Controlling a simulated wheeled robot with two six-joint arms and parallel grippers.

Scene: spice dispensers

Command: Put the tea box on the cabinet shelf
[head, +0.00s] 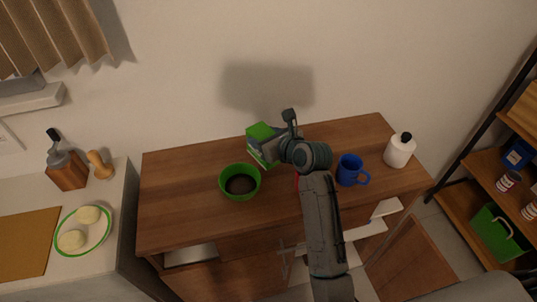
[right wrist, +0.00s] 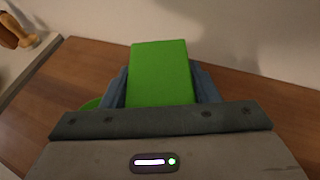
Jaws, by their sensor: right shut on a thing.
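The tea box (head: 262,137) is a green carton with a picture on its side, above the rear middle of the wooden cabinet (head: 175,190). My right gripper (head: 276,150) is shut on it; in the right wrist view the box's plain green end (right wrist: 160,72) sits between the two fingers. I cannot tell whether the box touches the cabinet top. The cabinet's front is partly open below the top, with a pale inner surface (head: 190,255) showing at left. My right arm hides part of the front. My left gripper is out of view.
A green bowl (head: 240,182) with dark contents is left of my arm. A blue mug (head: 350,170) and white bottle (head: 399,151) stand to the right. An open wooden door (head: 412,262) juts out at lower right. The left counter holds a plate (head: 83,232).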

